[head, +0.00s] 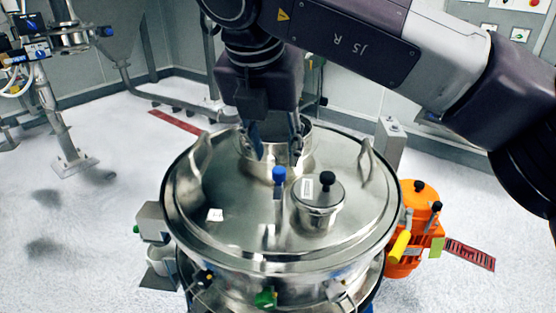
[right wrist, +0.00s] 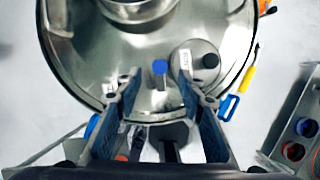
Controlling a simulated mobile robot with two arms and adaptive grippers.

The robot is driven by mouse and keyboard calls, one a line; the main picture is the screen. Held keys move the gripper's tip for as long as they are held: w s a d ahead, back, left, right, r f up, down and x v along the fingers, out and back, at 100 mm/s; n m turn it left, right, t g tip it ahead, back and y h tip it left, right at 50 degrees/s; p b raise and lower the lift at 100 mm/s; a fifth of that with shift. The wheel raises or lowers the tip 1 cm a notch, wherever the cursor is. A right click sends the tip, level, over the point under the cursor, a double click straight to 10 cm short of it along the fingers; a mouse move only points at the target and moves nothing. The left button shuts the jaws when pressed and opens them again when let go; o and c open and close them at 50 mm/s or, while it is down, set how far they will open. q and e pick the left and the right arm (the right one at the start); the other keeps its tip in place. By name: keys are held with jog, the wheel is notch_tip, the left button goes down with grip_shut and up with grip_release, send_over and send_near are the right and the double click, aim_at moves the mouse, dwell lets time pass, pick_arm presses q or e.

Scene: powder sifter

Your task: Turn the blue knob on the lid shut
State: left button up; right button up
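The blue knob (head: 279,175) stands upright on a thin metal stem on the steel lid (head: 228,240), near its middle. My right gripper (head: 276,155) hangs above the lid, fingers pointing down, just behind the knob in the head view. Its two fingers are apart with nothing between them. In the right wrist view the blue knob (right wrist: 160,67) lies just beyond the fingertips of my right gripper (right wrist: 160,82), centred between them. I cannot tell the exact height gap to the knob. My left gripper is not in view.
A small steel pot with a black knob (head: 318,200) stands on the lid right of the blue knob. A wide steel collar (head: 308,150) rises behind. Two loop handles flank the lid. An orange motor unit (head: 408,250) is at right. Open floor lies left.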

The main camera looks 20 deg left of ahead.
aim_at(279, 170)
jog(key=p+x, duration=0.1)
jog(key=x, duration=0.4)
jog(key=shift+w+f, duration=0.1)
jog(key=shift+f, duration=0.15)
jog(key=c, duration=1)
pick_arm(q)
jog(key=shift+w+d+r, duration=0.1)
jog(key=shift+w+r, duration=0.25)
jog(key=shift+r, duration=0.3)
